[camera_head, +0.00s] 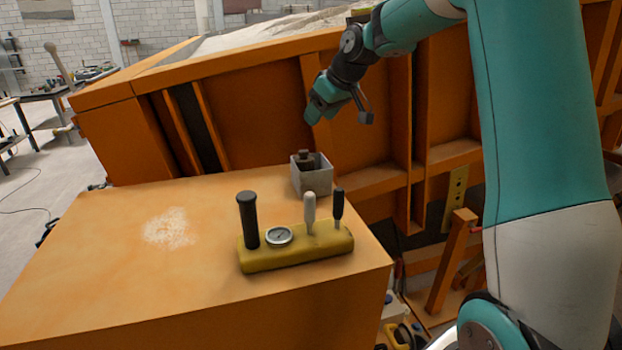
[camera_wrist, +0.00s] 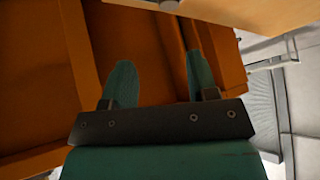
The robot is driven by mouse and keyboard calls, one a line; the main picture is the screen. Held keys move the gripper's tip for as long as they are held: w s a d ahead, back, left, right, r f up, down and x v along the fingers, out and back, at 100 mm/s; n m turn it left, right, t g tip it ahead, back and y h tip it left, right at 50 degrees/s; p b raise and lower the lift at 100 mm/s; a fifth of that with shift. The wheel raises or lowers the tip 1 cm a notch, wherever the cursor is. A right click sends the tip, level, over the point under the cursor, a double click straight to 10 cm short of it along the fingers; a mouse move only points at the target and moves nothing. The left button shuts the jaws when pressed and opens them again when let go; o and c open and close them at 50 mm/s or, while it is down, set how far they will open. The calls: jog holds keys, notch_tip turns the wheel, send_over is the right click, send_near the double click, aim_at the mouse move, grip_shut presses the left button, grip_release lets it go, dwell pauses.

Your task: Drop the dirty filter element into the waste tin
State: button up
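The waste tin, a small grey square open-topped box (camera_head: 316,181), stands on the orange cabinet top near its back edge in the head view. A dark brown stubby piece (camera_head: 305,158), which looks like the dirty filter element, sits in the tin with its top above the rim. My gripper (camera_head: 315,112) is above the tin, in front of the orange wall, and apart from both. In the wrist view my gripper (camera_wrist: 160,75) has its two teal fingers spread with nothing between them. Neither the tin nor the dark piece can be made out there.
A yellow control block (camera_head: 295,252) with a gauge and several upright levers stands in front of the tin. A pale sand patch (camera_head: 168,228) lies on the left of the cabinet top (camera_head: 110,285), which is otherwise clear. The ribbed orange sandbed wall (camera_head: 255,115) rises close behind.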

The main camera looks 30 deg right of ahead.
jog(key=b+v, duration=0.2)
jog(key=v, duration=1.5)
jog(key=shift+r, duration=0.25)
